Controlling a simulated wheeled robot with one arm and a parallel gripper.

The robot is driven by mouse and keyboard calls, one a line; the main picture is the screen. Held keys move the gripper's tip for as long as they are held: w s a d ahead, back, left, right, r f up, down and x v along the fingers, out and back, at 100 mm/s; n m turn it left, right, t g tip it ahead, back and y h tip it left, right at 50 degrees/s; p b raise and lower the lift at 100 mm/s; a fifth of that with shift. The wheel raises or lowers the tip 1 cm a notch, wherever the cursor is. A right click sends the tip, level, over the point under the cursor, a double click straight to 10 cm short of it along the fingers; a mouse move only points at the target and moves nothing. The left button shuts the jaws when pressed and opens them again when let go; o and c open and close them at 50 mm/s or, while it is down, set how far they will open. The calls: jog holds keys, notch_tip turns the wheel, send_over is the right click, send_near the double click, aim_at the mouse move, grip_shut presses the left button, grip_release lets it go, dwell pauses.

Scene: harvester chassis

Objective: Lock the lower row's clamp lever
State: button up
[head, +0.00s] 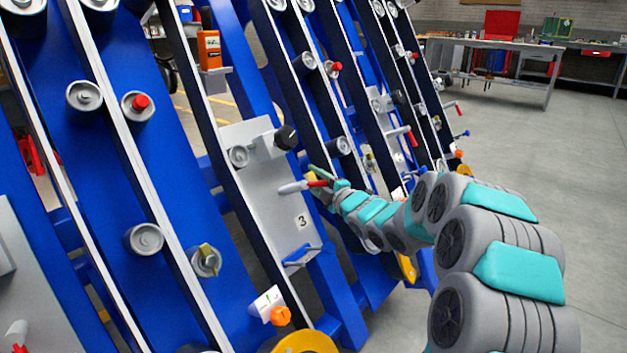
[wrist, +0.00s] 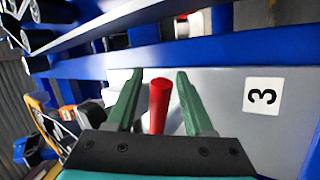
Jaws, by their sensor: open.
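The clamp lever (head: 293,187) has a pale shaft and a red handle, and sticks out from a light grey plate (head: 262,195) marked 3. In the wrist view, the red handle (wrist: 160,103) stands between the two green fingers of my gripper (wrist: 160,80). The fingers are open on either side of it, with a gap visible at each side. In the head view my gripper (head: 322,181) is at the handle's end, small and partly hidden by my arm. The lever's base is hidden in the wrist view.
Sloping blue beams and rails surround the plate. Open floor (head: 530,150) lies to the right, with a workbench (head: 500,62) behind.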

jog(key=shift+w, duration=0.1)
jog(key=shift+c, duration=0.4)
jog(key=shift+a, duration=0.1)
grip_shut()
dwell(0.9)
